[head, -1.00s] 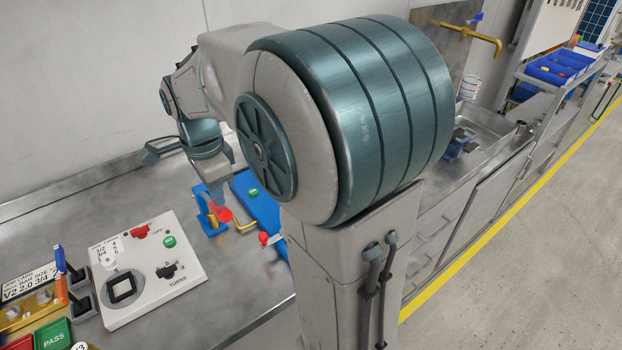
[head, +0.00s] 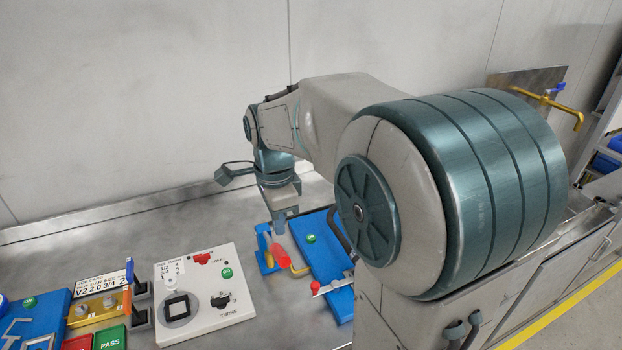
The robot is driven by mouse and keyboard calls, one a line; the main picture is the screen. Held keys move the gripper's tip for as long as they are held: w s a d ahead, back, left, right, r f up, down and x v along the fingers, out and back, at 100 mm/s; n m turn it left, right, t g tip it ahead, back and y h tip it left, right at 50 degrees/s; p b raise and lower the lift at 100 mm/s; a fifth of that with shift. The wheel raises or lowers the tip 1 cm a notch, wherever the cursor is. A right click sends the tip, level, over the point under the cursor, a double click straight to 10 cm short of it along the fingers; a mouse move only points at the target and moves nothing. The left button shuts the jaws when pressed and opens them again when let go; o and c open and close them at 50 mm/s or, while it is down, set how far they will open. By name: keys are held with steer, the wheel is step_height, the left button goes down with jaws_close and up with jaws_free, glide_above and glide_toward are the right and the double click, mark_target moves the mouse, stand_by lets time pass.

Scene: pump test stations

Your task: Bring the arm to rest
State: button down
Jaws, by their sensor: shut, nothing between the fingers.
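My arm reaches from the right over the metal bench (head: 215,215). My gripper (head: 280,222) points down at the end of the arm, shut and empty. It shows just above the red part (head: 279,246) of a blue fixture (head: 264,252). I cannot tell whether the fingertips touch that red part. The blue plate (head: 325,245) with a green button lies right beside it, partly hidden by my arm.
A white control panel (head: 236,297) with knobs and a square socket lies left of the fixture. Further left are a label card (head: 104,280) and a green PASS block (head: 109,337). A yellow tap (head: 560,105) stands at the back right. The bench's back left is clear.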

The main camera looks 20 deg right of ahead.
steer(key=shift+s+r+n, duration=0.15)
steer(key=shift+s+n, duration=0.25)
steer(key=shift+n, duration=0.1)
steer(key=s+f+n+t, duration=0.1)
steer(key=s+n+t, duration=0.2)
steer(key=s+n, duration=1)
steer(key=n, duration=0.4)
steer(key=shift+s+t, duration=0.25)
steer(key=shift+t, duration=0.05)
steer(key=shift+d, duration=0.1)
steer(key=w+r+m+g+p, duration=0.2)
steer(key=w+m+g+p, duration=0.3)
steer(key=w, duration=0.9)
steer(key=shift+m+t, duration=0.5)
steer(key=shift+t, duration=0.2)
steer(key=f+b, duration=0.6)
steer(key=shift+w+f, duration=0.2)
